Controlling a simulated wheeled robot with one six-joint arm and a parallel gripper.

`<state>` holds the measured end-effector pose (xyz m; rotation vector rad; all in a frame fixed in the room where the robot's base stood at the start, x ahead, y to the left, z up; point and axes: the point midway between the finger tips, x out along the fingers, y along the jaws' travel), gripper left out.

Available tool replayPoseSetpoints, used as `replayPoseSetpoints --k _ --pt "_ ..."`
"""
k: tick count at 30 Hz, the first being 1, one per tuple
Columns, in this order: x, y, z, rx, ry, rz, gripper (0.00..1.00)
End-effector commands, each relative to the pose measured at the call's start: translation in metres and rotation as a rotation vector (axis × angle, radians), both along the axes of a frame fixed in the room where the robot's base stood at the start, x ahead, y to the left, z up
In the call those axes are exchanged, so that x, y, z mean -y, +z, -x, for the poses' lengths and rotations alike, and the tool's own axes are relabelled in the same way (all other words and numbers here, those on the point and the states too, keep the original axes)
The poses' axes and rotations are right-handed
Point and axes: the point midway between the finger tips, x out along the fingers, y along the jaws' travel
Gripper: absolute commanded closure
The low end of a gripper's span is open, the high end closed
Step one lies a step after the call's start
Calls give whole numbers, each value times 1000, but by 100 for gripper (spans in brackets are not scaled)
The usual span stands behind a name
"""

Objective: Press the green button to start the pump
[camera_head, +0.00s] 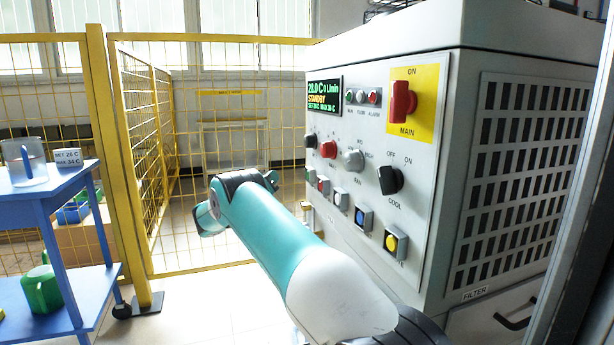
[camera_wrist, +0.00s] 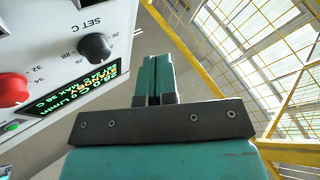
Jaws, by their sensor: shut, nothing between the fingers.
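The green button (camera_head: 310,174) is small and square, at the far left end of the lower row on the machine's front panel (camera_head: 420,185). A red button (camera_head: 323,185) sits just right of it. My gripper (camera_wrist: 157,60) is shut and empty in the wrist view, its two teal fingers together. It is beside the panel, with the black SET C knob (camera_wrist: 95,47) to its left in that view. The green button cannot be made out in the wrist view. In the head view the fingertips cannot be clearly told apart from the arm.
The display (camera_head: 324,97) reads STANDBY. A red main switch (camera_head: 402,102), knobs and indicator lamps (camera_head: 361,97) crowd the panel. A yellow mesh fence (camera_head: 210,140) stands behind. A blue cart (camera_head: 60,195) with a jug (camera_head: 24,166) is at the left. Floor between cart and machine is clear.

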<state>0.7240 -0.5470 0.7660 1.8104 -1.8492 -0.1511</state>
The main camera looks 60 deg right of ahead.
Motion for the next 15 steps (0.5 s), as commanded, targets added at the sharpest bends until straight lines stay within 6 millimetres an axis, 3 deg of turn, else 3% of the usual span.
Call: replayPoseSetpoints --k 15 --pt "51 0 43 1 -1 -2 100"
